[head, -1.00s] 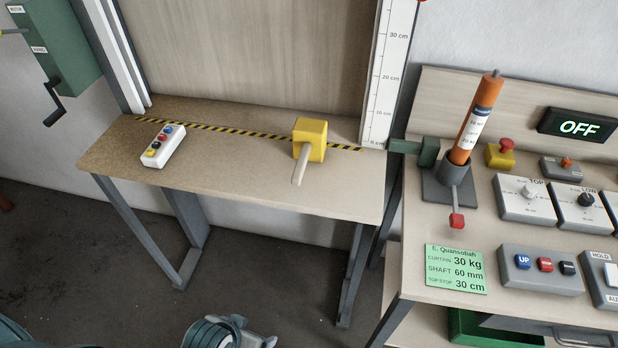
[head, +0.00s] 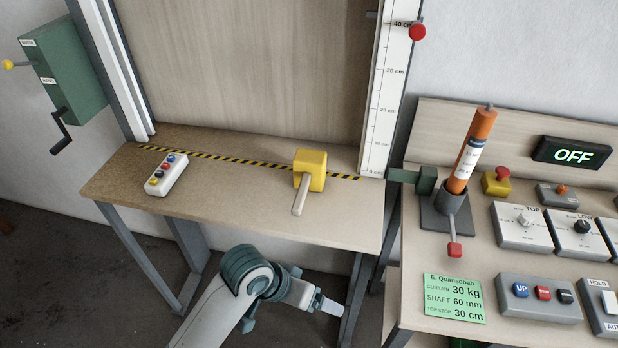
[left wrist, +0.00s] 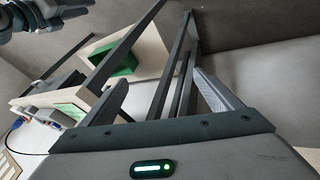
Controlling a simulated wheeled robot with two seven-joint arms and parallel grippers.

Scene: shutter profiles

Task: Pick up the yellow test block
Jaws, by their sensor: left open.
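The yellow test block (head: 313,164) sits on the wooden sill, by the yellow-black striped line and right of the middle. A pale handle (head: 300,196) sticks out of it toward the front edge. My left gripper (head: 328,306) is in the head view, below and in front of the sill, apart from the block. In the left wrist view my left gripper (left wrist: 160,82) has its two fingers spread with nothing between them. The block does not show in that view. I cannot make out my right gripper.
A white button box (head: 166,174) lies on the sill's left part. The sill's front edge (head: 250,233) lies between my left gripper and the block. To the right stands a bench with an orange cylinder (head: 472,150), a green card (head: 454,298) and control boxes (head: 540,297).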

